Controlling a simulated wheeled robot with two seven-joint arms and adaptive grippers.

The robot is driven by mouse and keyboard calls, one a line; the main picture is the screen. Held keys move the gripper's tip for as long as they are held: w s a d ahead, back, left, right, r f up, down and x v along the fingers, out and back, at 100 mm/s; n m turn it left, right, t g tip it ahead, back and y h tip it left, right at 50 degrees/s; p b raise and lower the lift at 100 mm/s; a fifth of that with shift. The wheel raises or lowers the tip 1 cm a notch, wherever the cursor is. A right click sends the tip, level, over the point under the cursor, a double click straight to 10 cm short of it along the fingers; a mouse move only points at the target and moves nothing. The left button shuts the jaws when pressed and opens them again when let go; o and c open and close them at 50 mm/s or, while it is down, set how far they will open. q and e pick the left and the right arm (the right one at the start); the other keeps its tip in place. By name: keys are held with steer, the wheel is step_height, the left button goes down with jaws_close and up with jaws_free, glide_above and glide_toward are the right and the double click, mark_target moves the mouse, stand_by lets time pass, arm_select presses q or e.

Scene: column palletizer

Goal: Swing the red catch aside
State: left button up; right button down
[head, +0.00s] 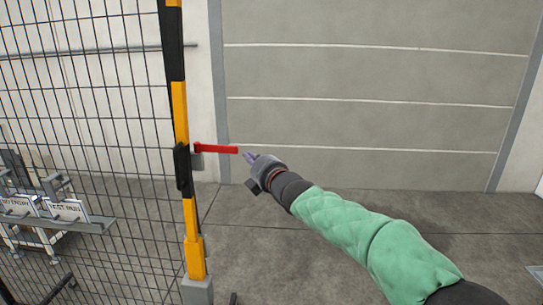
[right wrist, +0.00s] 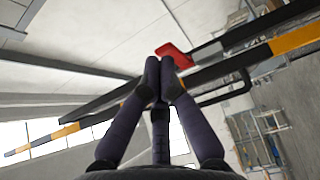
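The red catch (head: 216,149) is a flat bar. It sticks out level to the right from a grey bracket on the yellow and black fence post. My right gripper (head: 248,156) is just off the free right end of the catch, slightly below it. In the right wrist view the gripper's two dark fingers (right wrist: 160,72) are together at the tips with nothing seen between them. The red catch (right wrist: 174,55) shows just beyond the fingertips; I cannot tell if they touch it. My left gripper is not in view.
The yellow and black post (head: 181,113) carries a black handle (head: 182,168) beside the catch. Black wire mesh (head: 90,90) fills the left, with signs and machinery behind it. A grey panelled wall (head: 370,80) stands behind. The floor right of the post is clear.

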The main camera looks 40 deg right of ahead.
steer(key=shift+s+d+p, duration=0.4)
steer(key=shift+s+d, duration=0.15)
steer(key=shift+d, duration=0.25)
steer(key=shift+s+d+p, duration=0.4)
steer(key=shift+s+d, duration=0.15)
steer(key=shift+d, duration=0.25)
steer(key=shift+s+d+p, duration=0.4)
steer(key=shift+s+d, duration=0.15)
steer(key=shift+d, duration=0.25)
